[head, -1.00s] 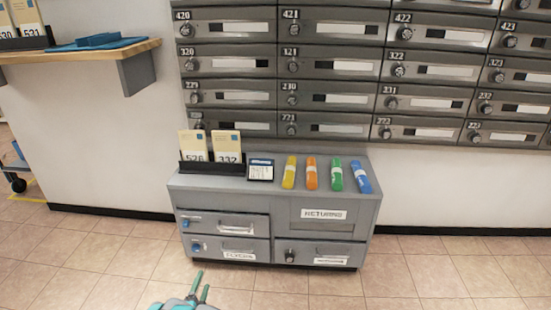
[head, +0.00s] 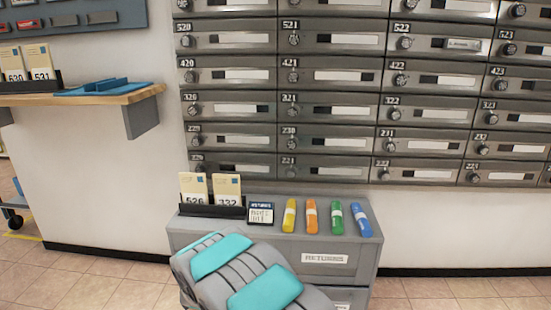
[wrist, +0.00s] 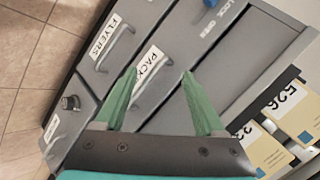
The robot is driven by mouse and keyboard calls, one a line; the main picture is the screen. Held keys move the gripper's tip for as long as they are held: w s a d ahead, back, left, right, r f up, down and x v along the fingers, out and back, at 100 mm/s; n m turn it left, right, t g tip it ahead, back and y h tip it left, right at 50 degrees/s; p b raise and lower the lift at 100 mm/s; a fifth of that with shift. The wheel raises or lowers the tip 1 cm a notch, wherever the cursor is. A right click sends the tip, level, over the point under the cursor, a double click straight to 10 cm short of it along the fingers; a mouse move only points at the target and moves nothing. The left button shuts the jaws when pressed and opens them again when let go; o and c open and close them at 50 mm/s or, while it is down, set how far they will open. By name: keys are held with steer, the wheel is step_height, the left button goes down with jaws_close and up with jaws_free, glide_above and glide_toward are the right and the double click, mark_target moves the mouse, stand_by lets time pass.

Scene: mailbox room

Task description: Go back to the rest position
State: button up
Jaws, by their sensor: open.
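My gripper (wrist: 158,98) shows in the wrist view with its two green fingers apart and nothing between them. It is in front of the grey cabinet (wrist: 218,68), whose drawers carry FLYERS and PACK labels. In the head view my grey and teal arm rises in front of the left part of the cabinet (head: 367,247) and hides its left drawers. The fingers do not show in the head view.
Envelopes (head: 193,187) stand in a black holder on the cabinet, beside a small sign (head: 261,213) and several coloured rolls (head: 311,215). Mailboxes (head: 330,75) fill the wall above. A wooden shelf (head: 80,98) juts out at left. Floor at right is clear.

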steer(key=s+d+r+n+g+p, duration=0.1)
steer(key=s+d+r+n+g, duration=0.45)
steer(key=s+d+r, duration=1)
steer(key=s+d+r+n+g, duration=0.1)
steer(key=s+d+r+g, duration=0.1)
steer(key=s+d, duration=0.4)
steer(key=s+d+r+n+g+h, duration=0.1)
steer(key=s+d, duration=0.5)
steer(key=s, duration=0.9)
steer(key=s+d+r+n+g+p, duration=0.1)
steer(key=s+d+r+n+g, duration=0.2)
steer(key=s+d, duration=0.4)
steer(key=s+r, duration=0.1)
steer(key=s, duration=0.3)
steer(key=shift+s+r+h, duration=0.2)
steer(key=shift+s+h, duration=0.05)
steer(key=shift+h, duration=0.15)
steer(key=shift+n, duration=0.25)
